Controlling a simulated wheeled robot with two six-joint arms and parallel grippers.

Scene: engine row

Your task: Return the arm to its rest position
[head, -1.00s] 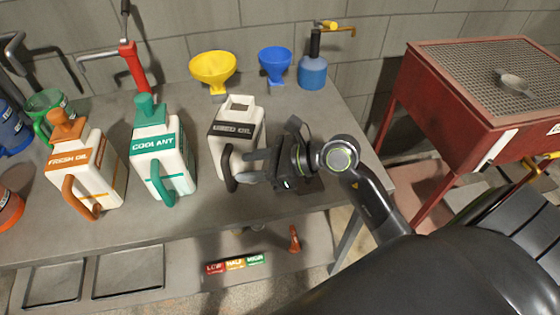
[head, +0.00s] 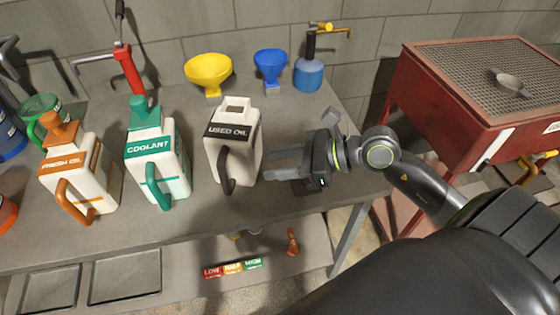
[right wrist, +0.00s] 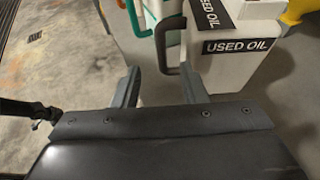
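My right gripper (head: 283,165) is over the right part of the grey workbench, just right of the white USED OIL jug (head: 232,148). In the right wrist view its two fingers (right wrist: 160,88) stand apart with nothing between them. The jug stands upright on the bench, and its dark handle and label also show in the right wrist view (right wrist: 240,65). A small gap separates the fingers from the handle. My left gripper is not in view.
A white COOLANT jug (head: 157,155) and a FRESH OIL jug (head: 83,165) stand to the left. A yellow funnel (head: 208,70), blue funnel (head: 270,65) and blue bottle (head: 309,74) stand behind. A red grate-topped washer (head: 440,100) is at the right.

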